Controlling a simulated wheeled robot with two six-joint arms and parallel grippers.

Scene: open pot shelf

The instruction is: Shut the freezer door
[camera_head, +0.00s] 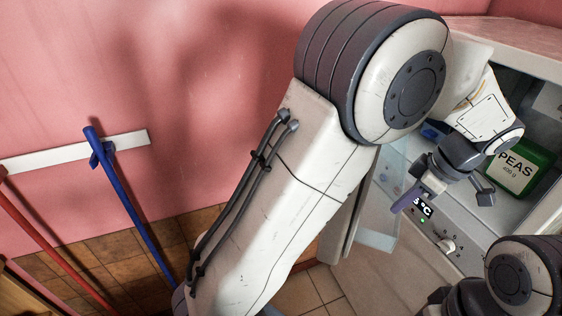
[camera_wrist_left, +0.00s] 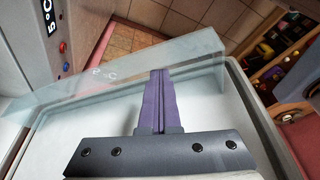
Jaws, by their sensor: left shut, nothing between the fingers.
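The freezer door (camera_head: 346,226) stands open in the head view, partly hidden behind my left arm. Its pale inner side (camera_wrist_left: 60,140) fills much of the left wrist view, with a clear door bin (camera_wrist_left: 110,82) across it. My left gripper (camera_head: 402,203) is shut and empty, between the open door and the freezer front. In the left wrist view its purple fingers (camera_wrist_left: 159,100) are together and overlap the clear bin; I cannot tell whether they touch it. The freezer body (camera_head: 420,240) has a temperature display and a knob. My right gripper is not in view.
A green peas box (camera_head: 518,168) sits inside the freezer. A blue-handled tool (camera_head: 120,190) and a red-handled one (camera_head: 50,245) lean at the pink wall. In the left wrist view a shelf (camera_wrist_left: 285,50) of mixed items stands beyond the door, with tiled floor (camera_wrist_left: 150,15) visible.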

